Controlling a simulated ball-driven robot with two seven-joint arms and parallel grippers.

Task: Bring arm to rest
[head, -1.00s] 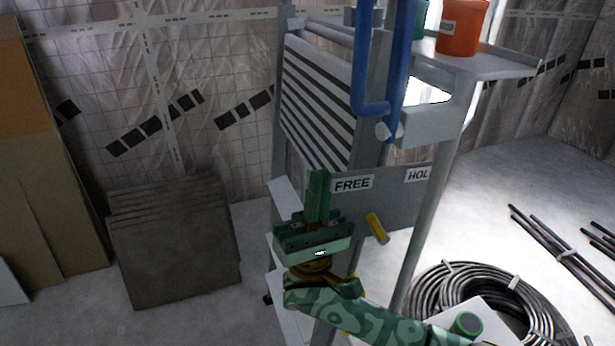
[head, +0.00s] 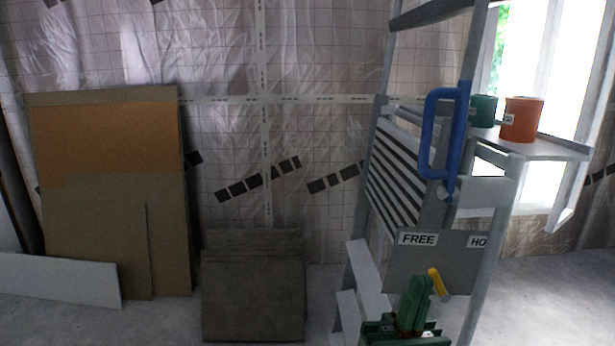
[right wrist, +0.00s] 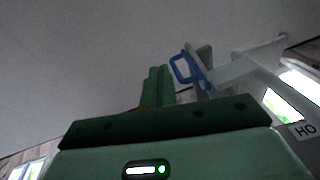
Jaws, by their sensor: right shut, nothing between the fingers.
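My right gripper (head: 418,300) is green and shows at the bottom of the head view, in front of the lower part of the panel lift. Its fingers are together and hold nothing. In the right wrist view the gripper's fingers (right wrist: 157,86) point up towards the ceiling. The blue handle also shows in the right wrist view (right wrist: 178,70). I cannot tell the gap between gripper and lift. My left gripper is not in view.
Grey slabs (head: 253,295) and brown boards (head: 110,200) lean against the sheeted wall. A white board (head: 60,280) is at left. Floor shows at right (head: 560,300).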

